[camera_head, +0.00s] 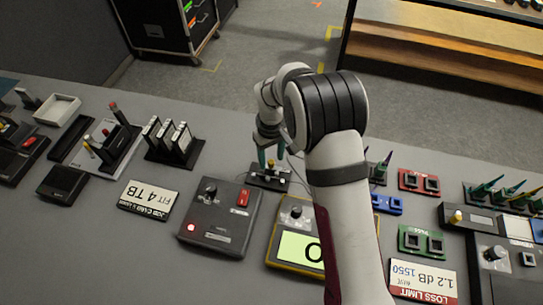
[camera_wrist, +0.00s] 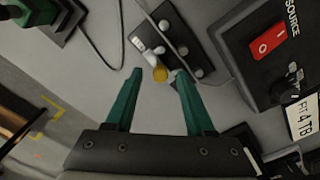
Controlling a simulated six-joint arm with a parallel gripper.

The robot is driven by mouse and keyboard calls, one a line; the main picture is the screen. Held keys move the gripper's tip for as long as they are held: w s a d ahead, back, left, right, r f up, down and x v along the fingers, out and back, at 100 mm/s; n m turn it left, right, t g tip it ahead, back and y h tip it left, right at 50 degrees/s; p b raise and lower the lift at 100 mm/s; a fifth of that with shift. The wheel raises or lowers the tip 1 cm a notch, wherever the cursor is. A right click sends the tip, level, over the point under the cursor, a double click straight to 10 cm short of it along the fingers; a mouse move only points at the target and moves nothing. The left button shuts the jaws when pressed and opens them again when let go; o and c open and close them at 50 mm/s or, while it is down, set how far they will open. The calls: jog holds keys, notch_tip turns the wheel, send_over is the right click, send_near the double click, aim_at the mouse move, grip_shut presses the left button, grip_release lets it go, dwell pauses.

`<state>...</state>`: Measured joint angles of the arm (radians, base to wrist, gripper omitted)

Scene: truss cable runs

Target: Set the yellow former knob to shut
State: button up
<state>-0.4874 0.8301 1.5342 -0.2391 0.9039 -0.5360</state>
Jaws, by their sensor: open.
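The yellow former knob (camera_wrist: 160,74) shows in the wrist view at the side of a small black block (camera_wrist: 192,52) with several pale round parts. My gripper (camera_wrist: 157,73) has its two green fingers apart. The knob lies between the fingertips in the picture, nearer the right one; I cannot tell whether either touches it. In the head view, the small black block (camera_head: 266,181) is on the grey table, with the yellow knob (camera_head: 270,163) at its far side. My gripper (camera_head: 272,158) is over that far side. The knob's setting is not readable.
A dark source box (camera_wrist: 262,62) with a red switch stands close to the right in the wrist view. In the head view, a yellow-edged meter (camera_head: 291,262) stands in front of the block.

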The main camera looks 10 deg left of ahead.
jog(key=shift+f, duration=0.25)
grip_shut()
dwell(1.3)
